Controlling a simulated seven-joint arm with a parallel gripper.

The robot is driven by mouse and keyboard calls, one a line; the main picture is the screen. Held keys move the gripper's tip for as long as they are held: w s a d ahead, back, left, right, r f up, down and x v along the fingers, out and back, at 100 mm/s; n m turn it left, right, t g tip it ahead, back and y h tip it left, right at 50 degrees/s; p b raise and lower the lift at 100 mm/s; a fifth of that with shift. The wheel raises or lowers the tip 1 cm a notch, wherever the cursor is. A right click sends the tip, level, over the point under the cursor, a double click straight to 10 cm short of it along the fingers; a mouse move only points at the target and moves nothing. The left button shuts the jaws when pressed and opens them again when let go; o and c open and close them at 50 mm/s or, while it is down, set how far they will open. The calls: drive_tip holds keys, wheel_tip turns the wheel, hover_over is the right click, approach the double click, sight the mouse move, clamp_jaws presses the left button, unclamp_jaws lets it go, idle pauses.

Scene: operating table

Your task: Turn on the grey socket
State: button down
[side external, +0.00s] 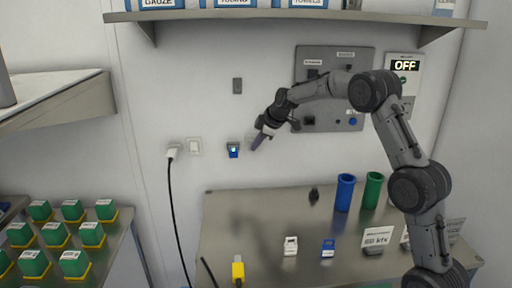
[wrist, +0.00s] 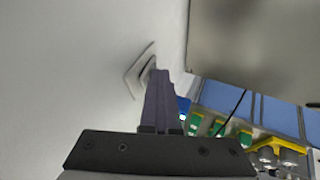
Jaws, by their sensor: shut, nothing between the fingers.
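My gripper (side external: 256,144) is at the wall just right of the blue socket (side external: 233,149), which shows a small light. Its purple fingers are shut with nothing between them. In the wrist view the fingertips (wrist: 160,74) reach a pale grey wall plate (wrist: 138,72) and overlap its right edge; I cannot tell whether they touch it. In the side view the gripper mostly hides this plate. A pale socket (side external: 195,146) is further left. The panel sign (side external: 406,66) reads OFF.
A white plug (side external: 173,150) with a black cable is in the wall at left. A grey control panel (side external: 330,65) is behind my arm. A steel table (side external: 260,215) below holds blue and green cups, small blocks and labels. A shelf (side external: 300,16) runs above.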

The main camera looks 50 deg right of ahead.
drive_tip(key=shift+r, duration=0.2)
drive_tip(key=s+a+r, duration=0.4)
drive_tip(key=s+r, duration=0.2)
drive_tip(key=s, duration=0.3)
drive_tip(key=shift+s+a+r, duration=0.15)
drive_tip(key=shift+s+a, duration=0.15)
drive_tip(key=shift+s, duration=0.1)
drive_tip(key=s+a+r+n+t+y, duration=0.1)
drive_tip(key=s+a+r+t, duration=0.1)
drive_tip(key=s+a+r, duration=0.85)
drive_tip(key=s+a+f+m+g, duration=0.1)
drive_tip(key=s+f+m, duration=0.3)
drive_tip(key=s, duration=0.7)
drive_tip(key=s+a+f+m+g, duration=0.2)
drive_tip(key=s+a+f+m, duration=0.1)
drive_tip(key=s+f, duration=0.6)
drive_tip(key=shift+s+a+m, duration=0.35)
drive_tip(key=shift+s+m, duration=0.55)
drive_tip(key=shift+s, duration=0.05)
